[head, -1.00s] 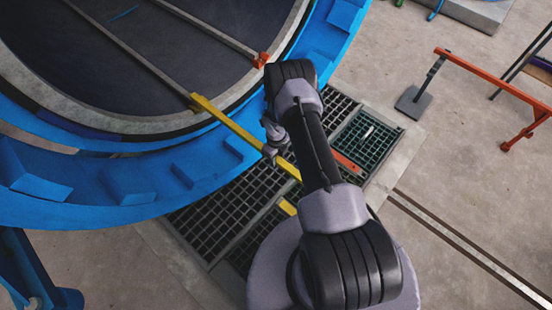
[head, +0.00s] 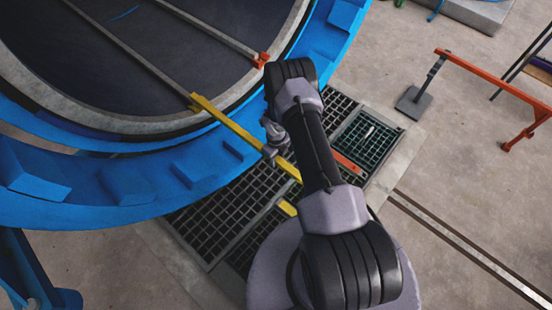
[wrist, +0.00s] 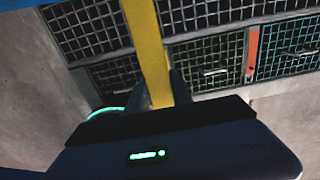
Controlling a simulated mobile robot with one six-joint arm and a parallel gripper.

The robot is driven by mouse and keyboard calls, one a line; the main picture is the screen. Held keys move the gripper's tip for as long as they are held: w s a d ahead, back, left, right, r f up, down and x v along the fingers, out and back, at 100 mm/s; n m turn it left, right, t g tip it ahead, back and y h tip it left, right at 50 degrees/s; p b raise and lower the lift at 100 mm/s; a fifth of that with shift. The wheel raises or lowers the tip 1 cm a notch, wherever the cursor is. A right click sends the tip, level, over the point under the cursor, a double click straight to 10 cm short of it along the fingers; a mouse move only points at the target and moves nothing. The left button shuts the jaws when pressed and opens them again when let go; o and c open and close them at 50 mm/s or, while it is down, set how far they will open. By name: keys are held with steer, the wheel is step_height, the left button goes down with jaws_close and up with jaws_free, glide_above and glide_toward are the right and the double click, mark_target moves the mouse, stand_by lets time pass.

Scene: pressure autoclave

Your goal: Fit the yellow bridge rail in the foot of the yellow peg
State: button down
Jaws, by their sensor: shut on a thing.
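The yellow bridge rail (head: 232,127) runs from the rim of the round blue opening down to the right, passing under my arm. Its upper end meets the small yellow peg (head: 195,102) at the end of an inner track; I cannot tell whether it sits in the peg's foot. My gripper (wrist: 161,92) is shut on the rail, which also shows in the wrist view (wrist: 147,45), running upward from between the dark fingers. In the head view my arm and wrist partly hide the gripper and the rail's middle. A yellow piece (head: 287,207) shows below my arm.
The blue ring (head: 100,185) of the autoclave borders the rail. An orange peg (head: 262,60) ends the other inner track. An orange bar (head: 347,162) lies by the floor grating (head: 225,215).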

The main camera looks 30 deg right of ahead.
steer(key=shift+f, duration=2.2)
stand_by(0.7)
steer(key=c, duration=1)
jaws_free()
steer(key=shift+c, duration=0.2)
step_height(320, 180, up, 18)
steer(key=p, duration=0.7)
steer(key=shift+f, duration=0.25)
